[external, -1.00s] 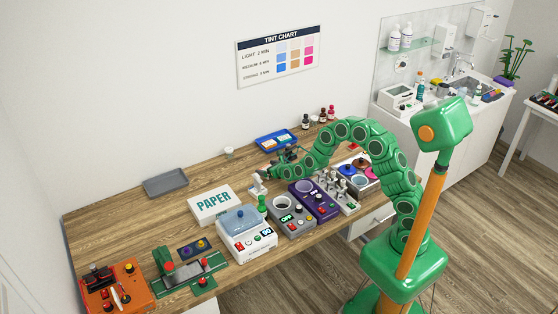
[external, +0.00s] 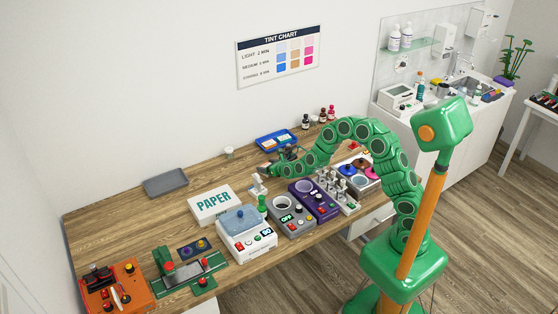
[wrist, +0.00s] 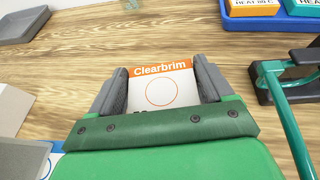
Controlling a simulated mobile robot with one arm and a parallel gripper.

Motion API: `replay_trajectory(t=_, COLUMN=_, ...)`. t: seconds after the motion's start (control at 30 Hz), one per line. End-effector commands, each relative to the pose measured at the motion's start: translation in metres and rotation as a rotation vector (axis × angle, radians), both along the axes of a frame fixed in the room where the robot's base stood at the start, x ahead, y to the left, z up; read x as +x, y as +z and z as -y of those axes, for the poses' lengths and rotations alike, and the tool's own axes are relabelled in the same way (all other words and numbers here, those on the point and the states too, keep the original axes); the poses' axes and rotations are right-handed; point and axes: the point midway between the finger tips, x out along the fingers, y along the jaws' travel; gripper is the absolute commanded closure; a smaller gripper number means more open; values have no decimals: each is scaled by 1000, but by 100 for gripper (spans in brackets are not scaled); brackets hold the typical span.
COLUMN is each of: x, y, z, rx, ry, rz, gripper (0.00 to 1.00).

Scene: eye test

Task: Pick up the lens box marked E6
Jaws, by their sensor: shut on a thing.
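A white box (wrist: 161,90) with an orange band reading "Clearbrim" and an orange ring shows in the wrist view. It sits between the two grey fingers of my gripper (wrist: 162,88), which is shut on its sides. A dark marking below the ring is mostly hidden by my gripper's green body, so I cannot read E6. In the external view my gripper (external: 267,172) is low over the back half of the bench, right of the PAPER box. The held box is too small and covered to make out there.
A blue tray (wrist: 270,20) with orange and teal labelled boxes is ahead right. A teal-handled black tool (wrist: 285,85) stands close on the right. A grey tray (wrist: 22,22) is far left. Bare wood lies ahead.

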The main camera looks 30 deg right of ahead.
Motion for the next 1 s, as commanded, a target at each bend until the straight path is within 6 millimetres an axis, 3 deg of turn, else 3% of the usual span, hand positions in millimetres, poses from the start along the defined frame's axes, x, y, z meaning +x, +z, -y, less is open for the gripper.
replay_trajectory(t=0.17, x=-1, y=23, z=1, rx=5, ry=-2, rz=2, gripper=50)
replay_trajectory(t=0.7, x=-48, y=80, z=16, rx=3, ry=1, rz=0, gripper=50)
replay_trajectory(t=1.0, x=-83, y=96, z=30, rx=3, ry=-2, rz=-1, gripper=50)
